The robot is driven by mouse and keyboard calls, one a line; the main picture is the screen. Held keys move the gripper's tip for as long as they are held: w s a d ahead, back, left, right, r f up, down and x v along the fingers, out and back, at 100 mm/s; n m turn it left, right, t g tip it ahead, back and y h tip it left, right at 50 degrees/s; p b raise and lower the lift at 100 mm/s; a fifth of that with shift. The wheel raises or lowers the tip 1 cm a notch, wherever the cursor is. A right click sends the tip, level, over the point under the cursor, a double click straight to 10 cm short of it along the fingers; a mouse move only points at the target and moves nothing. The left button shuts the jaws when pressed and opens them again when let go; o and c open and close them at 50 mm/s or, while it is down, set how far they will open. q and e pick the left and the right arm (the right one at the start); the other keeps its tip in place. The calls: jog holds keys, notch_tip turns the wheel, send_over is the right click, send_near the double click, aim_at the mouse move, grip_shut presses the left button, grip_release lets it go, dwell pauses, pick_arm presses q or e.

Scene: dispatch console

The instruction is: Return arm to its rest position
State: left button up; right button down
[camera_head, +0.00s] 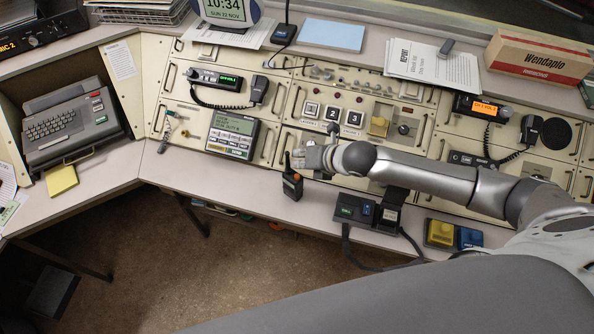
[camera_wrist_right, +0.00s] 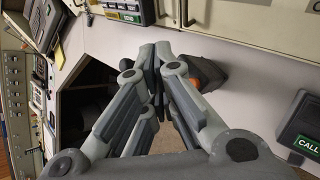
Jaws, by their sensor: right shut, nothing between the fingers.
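My right arm (camera_head: 430,178) reaches in from the right over the console desk. My right gripper (camera_head: 303,158) is at its end, above the desk's front ledge and close to the lower console panels. In the right wrist view the gripper's fingers (camera_wrist_right: 154,62) are together with nothing between them. A dark handheld radio with an orange part (camera_head: 292,185) stands just below the gripper in the head view. In the right wrist view it is partly hidden behind the fingers (camera_wrist_right: 208,73). I cannot tell the exact gap between them. My left gripper is not in view.
A black device with a green display (camera_head: 355,209) and a yellow-and-blue button box (camera_head: 453,234) lie on the ledge below the arm. A phone-like keypad unit (camera_head: 232,134) is left of the gripper. A keyboard terminal (camera_head: 71,120) is farther left. The ledge's left stretch (camera_head: 190,175) is clear.

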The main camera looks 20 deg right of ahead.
notch_tip(320, 180, up, 2)
jog(key=shift+r+p, duration=0.25)
jog(key=shift+p, duration=0.55)
jog(key=shift+s, duration=0.1)
